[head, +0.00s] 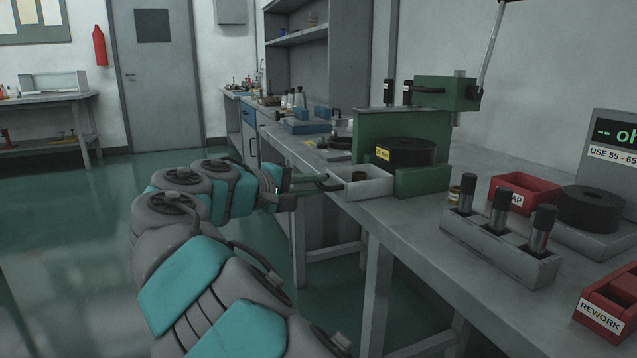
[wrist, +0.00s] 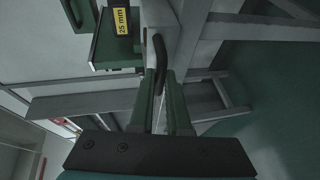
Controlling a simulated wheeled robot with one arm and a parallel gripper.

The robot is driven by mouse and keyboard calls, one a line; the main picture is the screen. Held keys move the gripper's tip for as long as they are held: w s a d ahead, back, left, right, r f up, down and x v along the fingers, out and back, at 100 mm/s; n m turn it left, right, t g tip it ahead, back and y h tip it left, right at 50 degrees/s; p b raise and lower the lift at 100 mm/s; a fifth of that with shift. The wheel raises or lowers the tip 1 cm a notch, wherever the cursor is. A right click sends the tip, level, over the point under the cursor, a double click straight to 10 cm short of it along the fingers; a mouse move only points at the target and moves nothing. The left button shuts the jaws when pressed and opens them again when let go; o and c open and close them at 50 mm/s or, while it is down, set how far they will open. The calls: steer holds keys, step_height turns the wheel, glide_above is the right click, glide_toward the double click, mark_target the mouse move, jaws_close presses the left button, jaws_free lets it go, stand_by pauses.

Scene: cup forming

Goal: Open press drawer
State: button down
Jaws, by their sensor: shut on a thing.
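The green press (head: 405,140) stands on the grey workbench, with a yellow label and a black round die on it. Its light grey drawer (head: 368,186) sticks out at the front, and a small dark round piece lies in it. My gripper (head: 325,183) is at the drawer's front. In the wrist view, its two green fingers (wrist: 163,95) are shut on the dark curved drawer handle (wrist: 159,58). The drawer front (wrist: 158,15) is just beyond the handle. The press's "25 mm" label (wrist: 121,21) also shows there.
A grey rack (head: 500,246) with several black-capped tools stands right of the press. Red bins (head: 524,194) and a display box (head: 612,150) are farther right. Flasks and blue boxes (head: 307,127) stand behind the press. The green floor at left is clear.

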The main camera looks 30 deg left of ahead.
steer(key=c, duration=1.2)
jaws_free()
steer(key=shift+o, duration=0.2)
steer(key=v, duration=0.7)
steer(key=shift+s, duration=0.4)
steer(key=shift+a, duration=0.1)
